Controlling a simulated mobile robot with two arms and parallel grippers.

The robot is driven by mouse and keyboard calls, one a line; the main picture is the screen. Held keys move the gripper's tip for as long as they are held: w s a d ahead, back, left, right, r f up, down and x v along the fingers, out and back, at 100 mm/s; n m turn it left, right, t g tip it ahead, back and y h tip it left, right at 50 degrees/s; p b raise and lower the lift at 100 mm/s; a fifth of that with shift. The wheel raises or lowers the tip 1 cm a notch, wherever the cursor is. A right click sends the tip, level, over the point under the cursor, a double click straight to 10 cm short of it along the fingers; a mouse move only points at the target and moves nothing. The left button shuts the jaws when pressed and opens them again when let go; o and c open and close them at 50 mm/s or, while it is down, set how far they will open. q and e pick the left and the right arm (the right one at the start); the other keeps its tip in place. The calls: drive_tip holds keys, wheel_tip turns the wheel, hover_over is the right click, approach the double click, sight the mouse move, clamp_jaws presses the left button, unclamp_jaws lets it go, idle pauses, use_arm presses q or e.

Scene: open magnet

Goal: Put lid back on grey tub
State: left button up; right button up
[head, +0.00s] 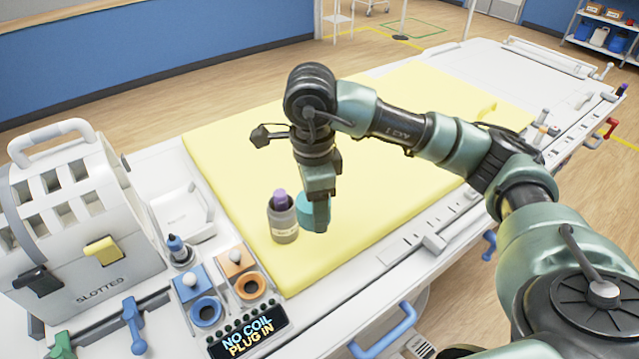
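The grey tub (284,224) stands upright and open on the yellow pad, with a purple thing (280,198) sticking up out of its mouth. A round teal lid (303,210) is just right of the tub, standing on edge at my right gripper. My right gripper (318,214) points down and looks shut on the lid; its near finger covers part of it. The lid appears beside the tub, not over its mouth; whether the two touch is unclear. My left gripper is not in view.
The yellow pad (400,100) lies on a white table, with free room behind the tub. A white slotted coil housing (80,220) stands at the left. A small panel with a "NO COIL PLUG IN" display (250,338) and coloured sockets is at the front. A blue handle (385,335) edges the table.

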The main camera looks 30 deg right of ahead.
drive_tip(key=s+a+f+n, duration=0.2)
drive_tip(key=s+n, duration=0.1)
drive_tip(key=n, duration=0.7)
drive_tip(key=s+a+f+n, duration=0.1)
drive_tip(key=s+n, duration=0.3)
drive_tip(key=n, duration=0.7)
drive_tip(key=shift+s+a+f+n+b, duration=0.3)
drive_tip(key=shift+a+f, duration=0.1)
drive_tip(key=shift+a, duration=0.5)
